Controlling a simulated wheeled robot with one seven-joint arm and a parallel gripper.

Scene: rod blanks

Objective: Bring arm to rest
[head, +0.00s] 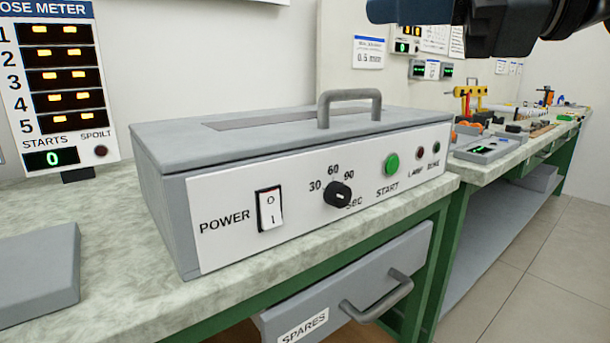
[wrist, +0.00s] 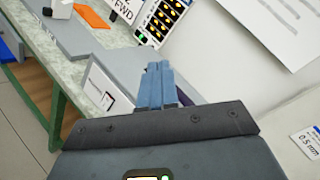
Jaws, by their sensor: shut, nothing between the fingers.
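My gripper (wrist: 158,84) shows in the wrist view with its two blue fingers together and nothing between them. It is raised in the air, apart from the bench and the grey box. In the head view, part of my arm (head: 505,25) hangs at the top right, above and to the right of the grey box. The grey box (head: 300,205) has a closed lid with a handle (head: 349,96), a power switch (head: 269,208), a dial (head: 337,194) and a green start button (head: 391,164). Its white front also shows in the wrist view (wrist: 100,92), partly hidden by the gripper.
A dose meter (head: 62,85) stands behind the box at the left. A spares drawer (head: 350,290) juts out below the bench top. A grey block (head: 40,272) lies at the left. A farther bench (head: 540,135) holds tools and small devices. The floor (head: 530,270) at right is clear.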

